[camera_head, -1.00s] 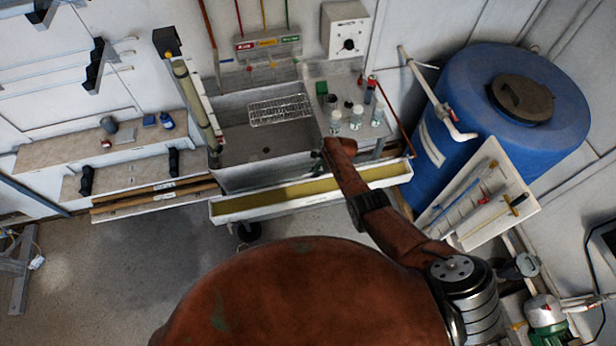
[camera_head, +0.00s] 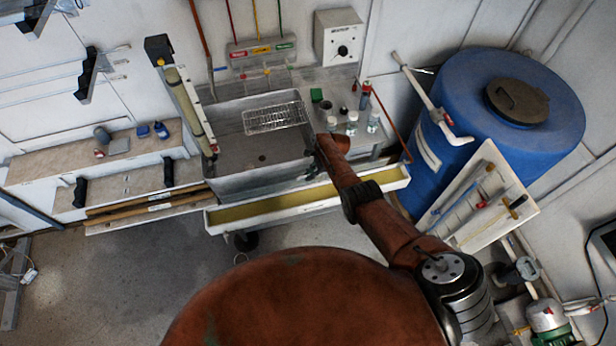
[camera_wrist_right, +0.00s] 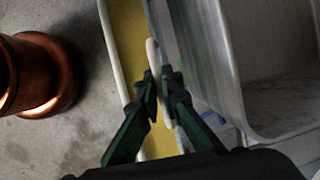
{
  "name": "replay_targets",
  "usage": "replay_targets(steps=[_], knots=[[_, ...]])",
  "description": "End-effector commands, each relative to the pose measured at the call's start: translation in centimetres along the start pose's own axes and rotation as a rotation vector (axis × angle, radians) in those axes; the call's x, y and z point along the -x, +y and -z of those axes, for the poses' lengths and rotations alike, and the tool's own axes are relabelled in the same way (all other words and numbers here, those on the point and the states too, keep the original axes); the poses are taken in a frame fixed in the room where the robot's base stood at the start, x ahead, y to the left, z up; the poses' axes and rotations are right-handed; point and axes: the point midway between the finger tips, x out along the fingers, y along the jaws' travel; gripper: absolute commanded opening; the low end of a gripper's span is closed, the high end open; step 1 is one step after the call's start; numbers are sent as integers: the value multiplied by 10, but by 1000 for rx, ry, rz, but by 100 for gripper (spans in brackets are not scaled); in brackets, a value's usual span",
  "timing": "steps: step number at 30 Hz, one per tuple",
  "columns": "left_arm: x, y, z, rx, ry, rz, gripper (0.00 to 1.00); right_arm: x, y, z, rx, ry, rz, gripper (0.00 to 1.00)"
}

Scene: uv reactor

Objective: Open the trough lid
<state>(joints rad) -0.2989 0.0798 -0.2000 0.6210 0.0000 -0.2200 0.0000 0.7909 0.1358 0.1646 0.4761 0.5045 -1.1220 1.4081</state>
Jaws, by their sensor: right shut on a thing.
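The trough is a long white-walled channel (camera_head: 222,228) with a yellow inside, below the grey basin in the head view. In the right wrist view its yellow inside (camera_wrist_right: 126,32) runs down past the fingers. My right arm reaches over the trough's middle. In the right wrist view my right gripper (camera_wrist_right: 163,84) has its dark green fingers shut on a thin white edge or handle (camera_wrist_right: 152,55) beside the yellow channel. I cannot tell whether this piece belongs to the lid. My left gripper is not in view.
The grey basin (camera_head: 225,185) with a wire rack (camera_head: 275,117) stands behind the trough. Several small bottles stand on the ledge to its right. A blue barrel (camera_head: 540,140) and a leaning tool board (camera_head: 480,210) are close to my right arm.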

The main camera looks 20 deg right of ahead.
Motion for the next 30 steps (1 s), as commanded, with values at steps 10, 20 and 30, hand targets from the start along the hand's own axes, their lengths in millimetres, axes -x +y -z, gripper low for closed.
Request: replay_targets(steps=[10, 20, 30], knots=[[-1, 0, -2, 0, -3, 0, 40, 1, -1, 1, -2, 1, 2, 0], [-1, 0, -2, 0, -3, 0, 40, 1, -1, 1, -2, 1, 2, 16], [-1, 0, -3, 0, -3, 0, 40, 1, -1, 1, -2, 0, 1, 24]])
